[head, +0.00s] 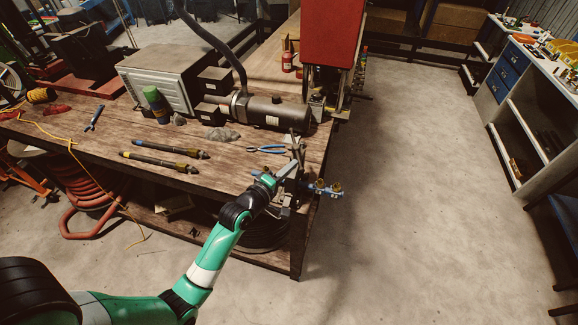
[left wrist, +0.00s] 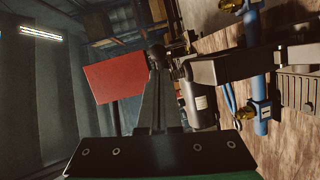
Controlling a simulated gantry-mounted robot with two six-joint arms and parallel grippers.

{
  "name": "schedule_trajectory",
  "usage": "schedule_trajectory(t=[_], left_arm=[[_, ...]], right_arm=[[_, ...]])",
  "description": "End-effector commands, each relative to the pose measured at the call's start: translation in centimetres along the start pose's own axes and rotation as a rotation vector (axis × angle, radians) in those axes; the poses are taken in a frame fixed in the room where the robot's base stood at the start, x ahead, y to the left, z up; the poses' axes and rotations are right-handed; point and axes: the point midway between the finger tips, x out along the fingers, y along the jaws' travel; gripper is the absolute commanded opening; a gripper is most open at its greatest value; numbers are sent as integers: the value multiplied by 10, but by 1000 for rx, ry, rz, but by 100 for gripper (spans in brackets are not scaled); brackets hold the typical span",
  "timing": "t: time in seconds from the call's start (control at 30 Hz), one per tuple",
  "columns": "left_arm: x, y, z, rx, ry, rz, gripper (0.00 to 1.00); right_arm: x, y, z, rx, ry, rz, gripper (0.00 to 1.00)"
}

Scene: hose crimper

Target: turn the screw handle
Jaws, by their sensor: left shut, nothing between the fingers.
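A dark metal crimper (left wrist: 228,68) is at the table's near right corner, mostly hidden behind my left arm in the head view. A blue bar with brass fittings (head: 326,189) juts out from it past the table edge; it also shows on the right of the left wrist view (left wrist: 261,85). I cannot tell which part is the screw handle. My left gripper (head: 297,147) is at the crimper, shut and empty. Its closed fingers (left wrist: 157,62) point forward in the left wrist view, beside the crimper's metal and apart from the blue bar. My right gripper is not in view.
Blue-handled pliers (head: 267,149) and two dark rods (head: 165,154) lie on the wooden table (head: 85,143). A grey motor cylinder (head: 270,112) and a red machine (head: 333,40) stand behind. The floor right of the table is clear up to the shelves.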

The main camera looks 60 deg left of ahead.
Motion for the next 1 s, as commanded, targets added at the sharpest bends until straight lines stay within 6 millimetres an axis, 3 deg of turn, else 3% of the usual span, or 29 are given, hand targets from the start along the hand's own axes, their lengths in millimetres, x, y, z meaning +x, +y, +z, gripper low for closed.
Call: schedule_trajectory(t=[0.57,1.0], left_arm=[[7,5,14,2,-4,-1,0],[30,8,37,1,-3,2,0]], right_arm=[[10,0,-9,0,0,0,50],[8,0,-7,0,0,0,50]])
